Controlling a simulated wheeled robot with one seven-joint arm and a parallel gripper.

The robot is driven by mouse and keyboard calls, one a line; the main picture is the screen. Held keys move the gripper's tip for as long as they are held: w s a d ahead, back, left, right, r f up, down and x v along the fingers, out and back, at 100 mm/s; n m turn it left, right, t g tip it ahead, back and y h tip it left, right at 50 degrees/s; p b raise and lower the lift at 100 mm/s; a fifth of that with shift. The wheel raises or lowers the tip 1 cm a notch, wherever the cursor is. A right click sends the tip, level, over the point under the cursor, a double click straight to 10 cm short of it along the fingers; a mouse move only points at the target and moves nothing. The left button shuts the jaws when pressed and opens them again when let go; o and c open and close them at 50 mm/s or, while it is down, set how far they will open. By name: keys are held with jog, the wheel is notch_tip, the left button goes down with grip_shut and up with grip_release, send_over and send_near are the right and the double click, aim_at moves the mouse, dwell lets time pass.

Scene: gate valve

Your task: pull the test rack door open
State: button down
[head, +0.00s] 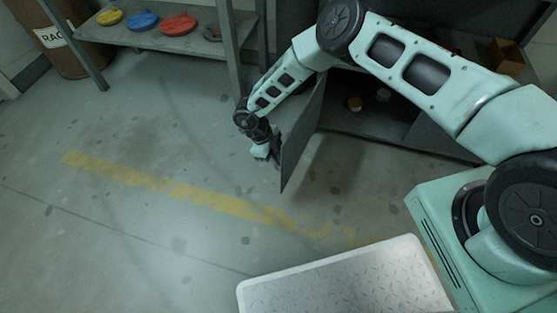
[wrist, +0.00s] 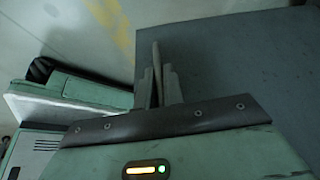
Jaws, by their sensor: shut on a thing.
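The test rack door (head: 302,135) is a dark flat panel, swung well out from the dark rack (head: 362,122) in the head view. The rack's open inside shows to the right of the door. My gripper (head: 274,157) is at the door's outer left side, near its free edge. In the wrist view the door (wrist: 235,60) fills the upper right. My gripper's fingers (wrist: 160,88) are closed around a thin pale bar, the door handle (wrist: 156,58). The handle is hidden in the head view.
A grey shelf (head: 140,38) with coloured handwheels stands at the upper left, beside a brown drum (head: 58,45). Small round items (head: 355,103) lie inside the rack. The floor left of the door is clear, with a worn yellow line (head: 165,188).

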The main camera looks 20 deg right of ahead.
jog(key=c, duration=1.5)
grip_release()
jog(key=p+v, duration=0.4)
jog(key=v, duration=1.3)
jog(key=shift+a+r+p, duration=0.1)
jog(key=shift+r+p, duration=0.05)
jog(key=shift+p, duration=0.25)
